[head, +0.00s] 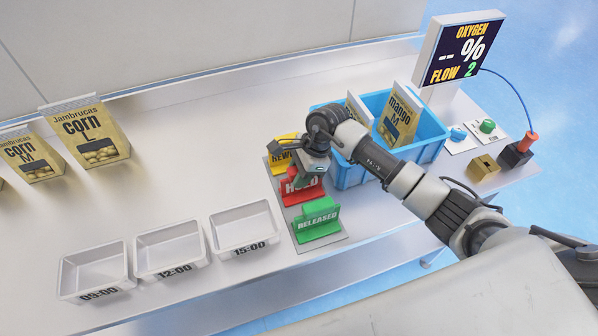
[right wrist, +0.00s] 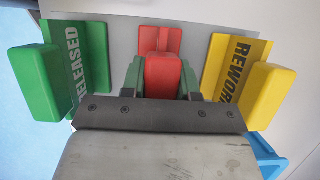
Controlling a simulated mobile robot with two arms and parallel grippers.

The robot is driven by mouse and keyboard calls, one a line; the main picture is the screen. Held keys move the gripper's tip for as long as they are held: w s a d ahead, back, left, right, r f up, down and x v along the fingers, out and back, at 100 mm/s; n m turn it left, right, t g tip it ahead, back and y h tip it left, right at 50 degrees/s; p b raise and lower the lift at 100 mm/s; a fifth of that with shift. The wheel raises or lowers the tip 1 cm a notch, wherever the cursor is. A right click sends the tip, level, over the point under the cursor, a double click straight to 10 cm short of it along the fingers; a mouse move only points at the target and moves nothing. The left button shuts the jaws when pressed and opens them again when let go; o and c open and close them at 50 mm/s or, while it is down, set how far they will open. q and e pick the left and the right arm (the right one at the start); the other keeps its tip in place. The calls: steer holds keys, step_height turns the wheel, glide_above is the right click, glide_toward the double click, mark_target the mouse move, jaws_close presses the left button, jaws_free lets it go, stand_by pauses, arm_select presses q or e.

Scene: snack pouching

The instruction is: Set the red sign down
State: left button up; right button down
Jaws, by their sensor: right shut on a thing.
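The red HOLD sign (head: 306,192) is upright between the yellow REWORK sign (head: 279,163) and the green RELEASED sign (head: 318,218), at the middle of a grey plate (head: 335,238). My right gripper (head: 292,172) is over it, shut on its upper part. In the right wrist view the red sign (right wrist: 160,38) shows between the two fingers of my right gripper (right wrist: 163,78), with green RELEASED (right wrist: 88,60) at left and yellow REWORK (right wrist: 235,62) at right. I cannot tell whether its base touches the plate. My left gripper is not in view.
A blue crate (head: 432,130) with snack pouches stands close behind my right wrist. Three white trays (head: 247,228) with time labels line the front edge to the left. Corn pouches (head: 85,133) stand at far left. A display (head: 458,52) stands at the back right.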

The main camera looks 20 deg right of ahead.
steer(key=shift+f, duration=0.15)
steer(key=c, duration=0.8)
jaws_free()
steer(key=shift+c, duration=0.2)
steer(key=shift+r, duration=0.2)
steer(key=shift+d+r, duration=0.15)
steer(key=shift+r, duration=0.05)
steer(key=b+v, duration=0.3)
steer(key=v, duration=0.8)
steer(key=shift+r, duration=0.25)
steer(key=shift+d, duration=0.1)
